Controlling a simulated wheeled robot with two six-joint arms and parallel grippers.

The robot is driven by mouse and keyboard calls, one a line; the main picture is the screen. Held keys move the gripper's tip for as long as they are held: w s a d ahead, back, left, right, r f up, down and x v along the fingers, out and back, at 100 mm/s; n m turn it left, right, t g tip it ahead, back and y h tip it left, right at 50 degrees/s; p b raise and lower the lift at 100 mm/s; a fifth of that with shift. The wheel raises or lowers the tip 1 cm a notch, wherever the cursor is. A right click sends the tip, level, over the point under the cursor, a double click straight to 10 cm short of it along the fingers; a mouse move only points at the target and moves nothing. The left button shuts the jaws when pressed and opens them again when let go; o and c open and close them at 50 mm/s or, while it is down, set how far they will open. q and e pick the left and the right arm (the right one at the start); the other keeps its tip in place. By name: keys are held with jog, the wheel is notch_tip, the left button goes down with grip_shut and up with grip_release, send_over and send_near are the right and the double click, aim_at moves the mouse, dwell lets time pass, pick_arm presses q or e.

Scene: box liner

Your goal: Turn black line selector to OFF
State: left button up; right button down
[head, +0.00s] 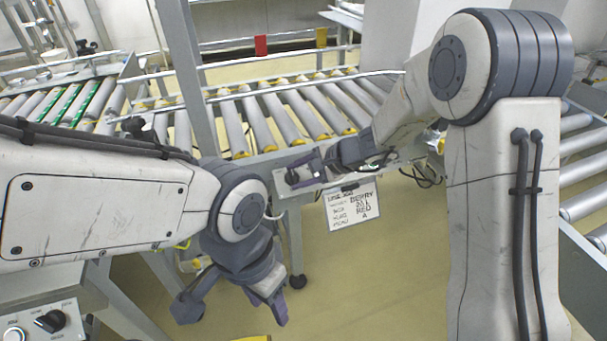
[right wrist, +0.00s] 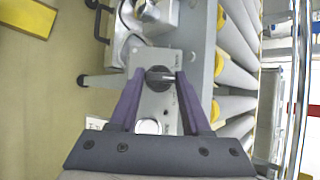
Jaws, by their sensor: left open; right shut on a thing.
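A black selector knob (right wrist: 158,77) sits on a grey control box (right wrist: 150,102) in the right wrist view. It also shows, small, in the head view (head: 292,177). My right gripper (right wrist: 160,78) is shut on the knob, one fingertip at each side of it. The knob's light bar lies roughly level in the right wrist view; its labels are too small to read. A round white button (right wrist: 148,127) is on the same box. My left gripper (head: 233,308) is open and empty, pointing down over the floor, well apart from the box.
A second panel with a black knob (head: 51,321) stands at the lower left, close to my left arm. Roller conveyors (head: 285,112) run behind the control box. A handwritten card (head: 352,205) hangs below. The yellow floor in front is clear.

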jog(key=shift+c, duration=1.8)
grip_release()
jog(key=shift+d, duration=0.2)
pick_arm(q)
jog(key=shift+d, duration=0.1)
pick_arm(e)
jog(key=shift+a, duration=0.1)
jog(key=shift+a, duration=0.1)
